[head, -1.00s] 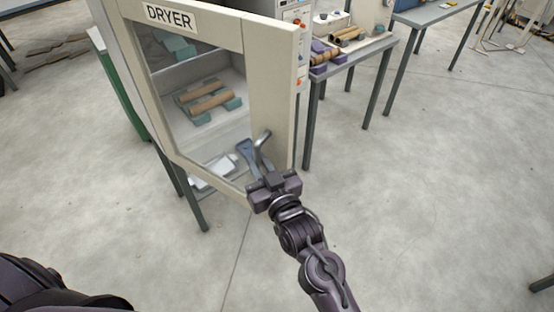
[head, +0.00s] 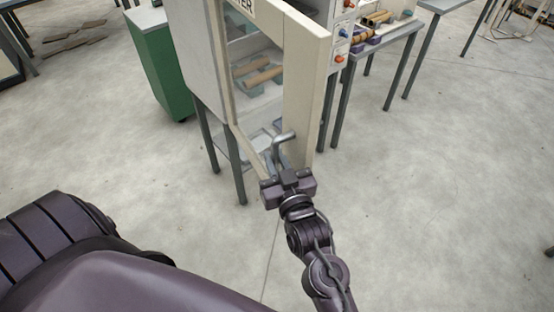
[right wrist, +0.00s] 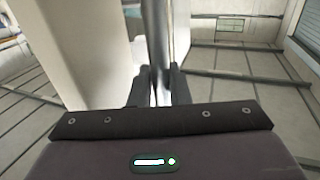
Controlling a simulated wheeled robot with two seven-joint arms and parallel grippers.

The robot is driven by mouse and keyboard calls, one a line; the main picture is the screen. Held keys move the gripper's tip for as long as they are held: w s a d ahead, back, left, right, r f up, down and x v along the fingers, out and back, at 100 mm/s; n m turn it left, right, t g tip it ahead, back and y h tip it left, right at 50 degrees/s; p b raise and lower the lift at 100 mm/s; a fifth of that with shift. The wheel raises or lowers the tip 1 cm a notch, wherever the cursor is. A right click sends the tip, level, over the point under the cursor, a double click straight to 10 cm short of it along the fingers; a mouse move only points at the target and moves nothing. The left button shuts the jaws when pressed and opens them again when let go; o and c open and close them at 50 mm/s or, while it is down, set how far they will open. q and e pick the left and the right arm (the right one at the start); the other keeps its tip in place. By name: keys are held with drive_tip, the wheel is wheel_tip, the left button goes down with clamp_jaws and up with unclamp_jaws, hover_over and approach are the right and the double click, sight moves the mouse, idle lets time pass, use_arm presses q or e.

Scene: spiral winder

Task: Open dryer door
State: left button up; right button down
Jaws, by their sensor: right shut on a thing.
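The dryer door (head: 304,95) is a cream frame with a glass pane, swung out from the dryer body (head: 191,50) at an angle. Its grey bent handle (head: 285,140) is low on the door's near edge. My right gripper (head: 283,172) is shut on the handle. In the right wrist view the handle is a shiny metal bar (right wrist: 158,40) between the two fingers (right wrist: 158,88), with the pale door (right wrist: 95,50) to its left. Cardboard tubes (head: 262,77) lie on teal rests inside the dryer, seen through the door. My left gripper is out of view.
A green cabinet (head: 160,68) stands left of the dryer. A table (head: 392,45) with tubes on purple rests stands behind the door to the right. Control buttons (head: 342,33) are on a panel by the door. The floor (head: 430,190) at right is clear.

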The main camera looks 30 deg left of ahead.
drive_tip(key=shift+r, duration=0.25)
drive_tip(key=c, duration=1.5)
unclamp_jaws()
drive_tip(key=shift+a, duration=0.1)
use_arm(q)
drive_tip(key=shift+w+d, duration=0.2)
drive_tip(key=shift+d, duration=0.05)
use_arm(e)
drive_tip(key=shift+o, duration=0.3)
drive_tip(key=shift+w+a+f, duration=0.1)
drive_tip(key=shift+f, duration=0.05)
